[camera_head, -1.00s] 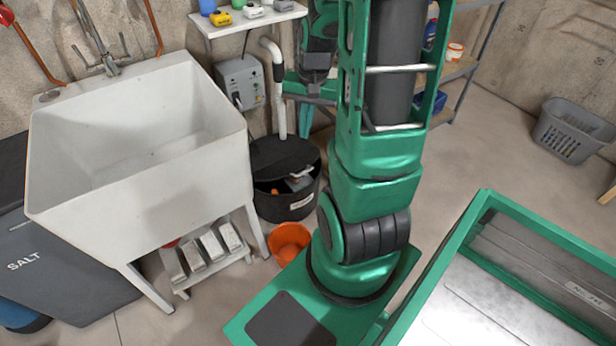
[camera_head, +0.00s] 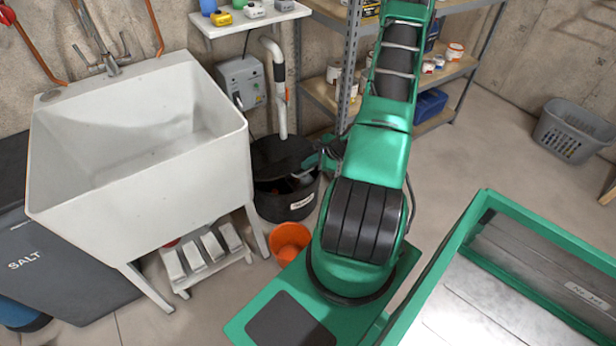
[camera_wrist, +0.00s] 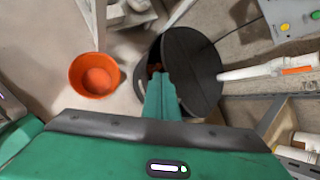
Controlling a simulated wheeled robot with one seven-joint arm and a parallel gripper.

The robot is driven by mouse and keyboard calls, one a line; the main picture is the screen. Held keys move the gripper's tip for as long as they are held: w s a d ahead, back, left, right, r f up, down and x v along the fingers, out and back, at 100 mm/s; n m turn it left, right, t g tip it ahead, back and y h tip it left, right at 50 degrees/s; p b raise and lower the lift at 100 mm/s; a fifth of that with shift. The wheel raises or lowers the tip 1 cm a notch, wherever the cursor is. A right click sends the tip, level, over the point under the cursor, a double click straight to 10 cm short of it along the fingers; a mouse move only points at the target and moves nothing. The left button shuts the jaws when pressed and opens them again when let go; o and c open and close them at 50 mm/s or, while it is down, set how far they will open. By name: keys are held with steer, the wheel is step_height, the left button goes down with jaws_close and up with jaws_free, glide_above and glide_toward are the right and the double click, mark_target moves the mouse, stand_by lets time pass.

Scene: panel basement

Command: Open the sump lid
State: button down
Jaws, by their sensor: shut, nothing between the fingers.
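The sump (camera_head: 286,203) is a black round tub with a pale label on its front, standing on the floor right of the sink. Its dark lid (camera_head: 276,153) covers the rear part, and the front part of the mouth shows a dark inside. In the wrist view the lid (camera_wrist: 197,60) fills the right of the tub, with a narrow gap at left showing something orange inside. My gripper (camera_wrist: 161,82) is shut and empty, its fingertips over the tub near the lid's left edge. I cannot tell whether they touch it.
A white pipe (camera_head: 279,90) rises behind the sump. An orange bucket (camera_head: 290,241) stands in front of it. The white sink (camera_head: 140,140) is at left, a metal shelf (camera_head: 322,92) at right. Open floor (camera_head: 500,140) lies further right.

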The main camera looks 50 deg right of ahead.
steer(key=s+d+f+m+t+h, duration=0.1)
steer(key=s+d+f+m+h, duration=0.1)
steer(key=f+m, duration=0.4)
steer(key=s+d+f+m+t+h, duration=0.1)
steer(key=s+d+f+m+h, duration=0.1)
steer(key=f+m, duration=0.45)
steer(key=w+d+f, duration=0.2)
steer(key=w, duration=0.6)
steer(key=shift+w+f, duration=0.3)
steer(key=shift+w, duration=0.1)
steer(key=shift+n, duration=0.25)
